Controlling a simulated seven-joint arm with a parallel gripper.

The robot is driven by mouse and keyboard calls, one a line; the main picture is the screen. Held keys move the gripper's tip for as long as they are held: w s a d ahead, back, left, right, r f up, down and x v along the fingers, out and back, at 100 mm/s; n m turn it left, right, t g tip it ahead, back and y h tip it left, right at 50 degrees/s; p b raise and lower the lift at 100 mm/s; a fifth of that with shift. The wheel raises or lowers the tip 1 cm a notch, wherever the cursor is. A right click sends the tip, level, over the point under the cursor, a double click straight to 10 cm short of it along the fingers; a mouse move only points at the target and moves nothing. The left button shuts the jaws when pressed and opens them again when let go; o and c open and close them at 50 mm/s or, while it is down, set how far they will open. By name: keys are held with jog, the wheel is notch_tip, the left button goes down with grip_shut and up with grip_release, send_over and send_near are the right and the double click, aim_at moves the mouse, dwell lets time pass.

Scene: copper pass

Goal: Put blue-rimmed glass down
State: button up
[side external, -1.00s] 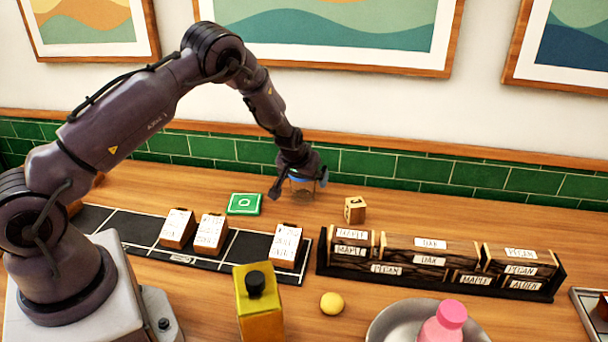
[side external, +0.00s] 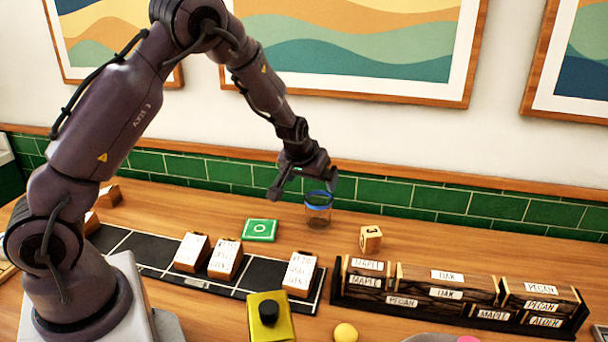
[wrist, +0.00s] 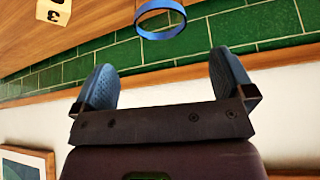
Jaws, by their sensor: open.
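The blue-rimmed glass (side external: 318,214) stands upright on the wooden counter near the green tile wall, right of the green square coaster. My gripper (side external: 304,187) is open and empty, above and slightly left of the glass, with its fingers clear of the glass's body. In the wrist view the glass's blue rim (wrist: 162,34) shows as a ring at the top edge, beyond the spread fingertips (wrist: 163,66). Most of the glass is cut off there.
A small numbered wooden block (side external: 371,238) is right of the glass. The dark rack of labelled wood blocks (side external: 460,312) lies nearer. The green coaster (side external: 260,230) and black tray with labelled blocks (side external: 120,243) are left.

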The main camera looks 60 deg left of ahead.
jog(key=s+d+r+m+h, duration=0.1)
jog(key=s+d+r, duration=0.15)
jog(key=r, duration=0.25)
jog(key=s+d+r+h, duration=0.1)
jog(key=s+d+r, duration=0.1)
jog(key=d+r, duration=0.25)
jog(key=s+d+r+m, duration=0.2)
jog(key=s+d+r, duration=0.2)
jog(key=s, duration=0.7)
jog(key=s+d+r+m+h, duration=0.1)
jog(key=s+d+r+m, duration=0.2)
jog(key=s+r, duration=0.3)
jog(key=s+d, duration=0.1)
jog(key=s, duration=0.4)
jog(key=shift+s+d+r+m+t, duration=0.3)
jog(key=shift+s+d+r, duration=0.05)
